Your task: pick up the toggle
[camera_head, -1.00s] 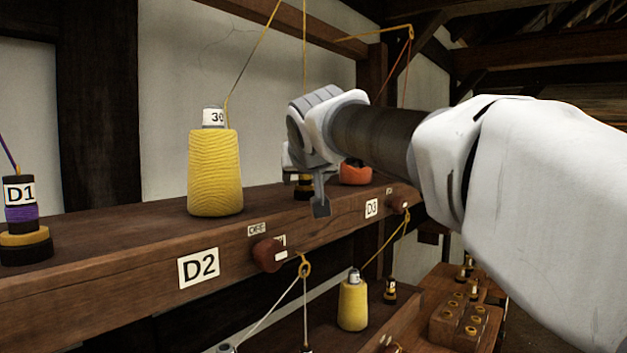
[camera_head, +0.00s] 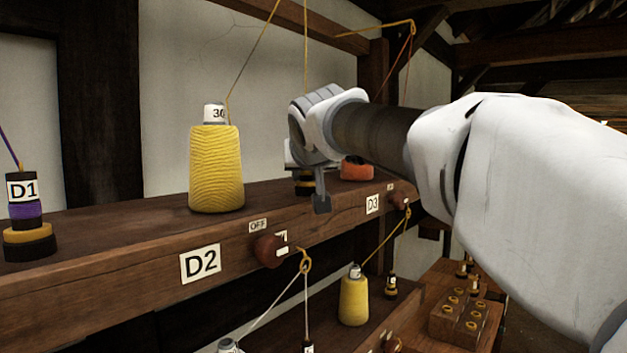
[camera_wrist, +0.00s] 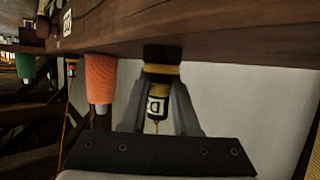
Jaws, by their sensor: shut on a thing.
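The toggle (camera_wrist: 158,106) is a small black-and-yellow piece with a white label reading "D" and part of a sign. In the wrist view, where the beam appears at the top, it sits between the two grey fingers of my gripper (camera_wrist: 160,84), which is shut on it. Its broad black end is at the beam (camera_wrist: 215,28), with no clear gap. In the head view my gripper (camera_head: 312,192) is over the beam, and its near finger and housing hide most of the toggle (camera_head: 304,187).
A large yellow yarn cone (camera_head: 216,168) stands on the beam left of my gripper. An orange cone (camera_wrist: 101,80) stands close beside it. A black, yellow and purple piece marked D1 (camera_head: 27,215) is at far left. Reddish knobs (camera_head: 268,250) stick out of the beam front.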

